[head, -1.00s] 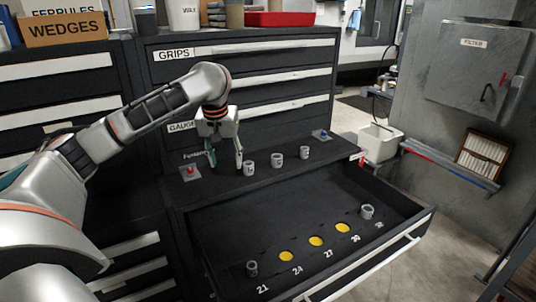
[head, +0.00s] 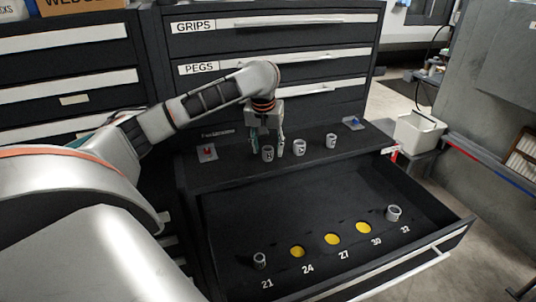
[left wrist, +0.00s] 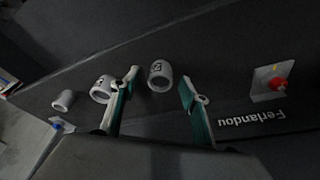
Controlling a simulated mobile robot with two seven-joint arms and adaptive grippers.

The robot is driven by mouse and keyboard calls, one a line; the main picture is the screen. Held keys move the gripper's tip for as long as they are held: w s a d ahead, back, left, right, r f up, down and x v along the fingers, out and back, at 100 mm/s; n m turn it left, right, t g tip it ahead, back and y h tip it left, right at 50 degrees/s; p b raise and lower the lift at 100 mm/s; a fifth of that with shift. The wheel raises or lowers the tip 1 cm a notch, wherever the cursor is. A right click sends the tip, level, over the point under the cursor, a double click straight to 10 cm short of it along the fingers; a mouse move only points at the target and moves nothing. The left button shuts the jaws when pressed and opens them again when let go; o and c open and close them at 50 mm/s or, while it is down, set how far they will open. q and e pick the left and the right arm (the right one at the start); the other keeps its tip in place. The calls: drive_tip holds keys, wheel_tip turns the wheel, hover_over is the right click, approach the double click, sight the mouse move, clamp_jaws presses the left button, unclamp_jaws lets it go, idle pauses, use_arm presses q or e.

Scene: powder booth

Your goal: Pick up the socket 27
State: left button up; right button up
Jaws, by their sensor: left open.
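Three grey sockets stand in a row on the dark ledge: a left one (head: 268,152), a middle one (head: 299,147) and a right one (head: 331,140). Their numbers are too small to read surely, so I cannot tell which is socket 27. My left gripper (head: 268,146) is open and empty, pointing down just behind the left socket. In the left wrist view, the left socket (left wrist: 160,76) shows between the open fingers (left wrist: 158,98), and the middle socket (left wrist: 101,89) lies just outside one finger. My right gripper is not in view.
The open drawer (head: 225,210) below has yellow recesses by 24, 27 and 30 (head: 333,239). Sockets stand at 21 (head: 260,260) and 32 (head: 394,213). A red-knobbed piece (head: 207,152) and a blue one (head: 353,123) sit at the ledge's ends.

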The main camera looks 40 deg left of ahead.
sight(268, 148)
use_arm(q)
drive_tip(key=shift+w+a+f, duration=0.1)
drive_tip(key=shift+w+f, duration=0.05)
drive_tip(key=shift+f, duration=0.4)
clamp_jaws()
drive_tip(key=shift+r, duration=0.15)
wheel_tip(268, 148, up, 20)
idle(0.4)
